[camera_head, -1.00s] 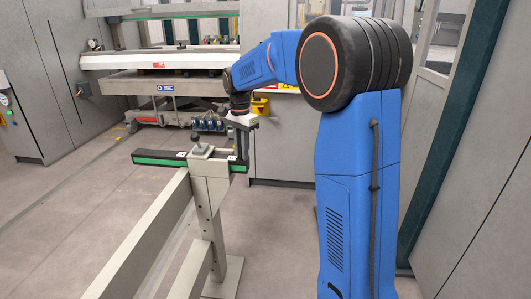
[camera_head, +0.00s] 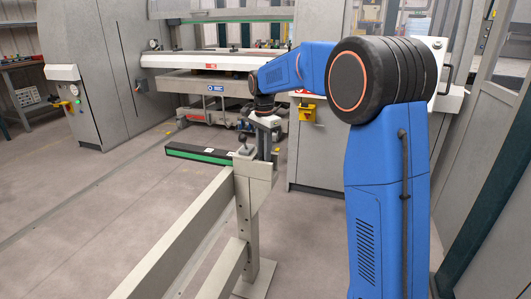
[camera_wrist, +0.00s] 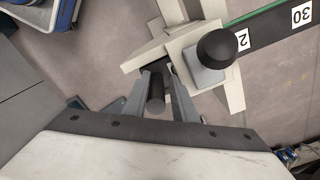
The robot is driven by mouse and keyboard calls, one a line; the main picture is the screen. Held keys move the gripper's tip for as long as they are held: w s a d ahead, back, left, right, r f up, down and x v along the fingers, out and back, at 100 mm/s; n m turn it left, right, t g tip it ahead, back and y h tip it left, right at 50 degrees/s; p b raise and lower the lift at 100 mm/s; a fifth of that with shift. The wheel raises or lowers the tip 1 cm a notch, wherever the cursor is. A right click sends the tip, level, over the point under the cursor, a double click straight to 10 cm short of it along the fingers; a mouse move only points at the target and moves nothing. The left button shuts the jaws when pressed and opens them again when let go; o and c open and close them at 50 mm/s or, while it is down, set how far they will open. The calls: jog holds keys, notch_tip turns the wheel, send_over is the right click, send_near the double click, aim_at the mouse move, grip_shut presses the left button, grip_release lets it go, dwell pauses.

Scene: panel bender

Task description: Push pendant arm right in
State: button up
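My gripper (camera_head: 268,147) hangs fingers down just right of the top of a beige post. In the wrist view my gripper (camera_wrist: 166,72) has two grey fingers with a short dark cylinder (camera_wrist: 156,92) between them; I cannot tell if they touch it. A beige beam frame (camera_head: 188,238) runs from the foreground to the post. A black knob (camera_head: 242,139) sits on the post, and the knob also shows in the wrist view (camera_wrist: 216,48). A black and green bar (camera_head: 203,153) with number labels reaches left from the post. I cannot tell which part is the pendant arm.
The grey panel bender (camera_head: 205,86) stands behind, with a white beam (camera_head: 185,60) across it. A yellow box (camera_head: 307,113) is on the grey cabinet beyond my arm. A grey cabinet (camera_head: 88,75) stands at the left. The floor at left is open.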

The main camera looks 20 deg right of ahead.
dwell(0.4)
jog(key=s+d, duration=0.7)
jog(key=d, duration=0.4)
jog(key=s+d, duration=0.8)
jog(key=d, duration=0.3)
notch_tip(320, 180, up, 14)
jog(key=shift+f, duration=0.2)
jog(key=shift+d, duration=0.1)
notch_tip(320, 180, down, 14)
jog(key=shift+r, duration=0.15)
dwell(1.0)
jog(key=shift+s+d, duration=0.1)
jog(key=shift+c, duration=0.6)
grip_shut()
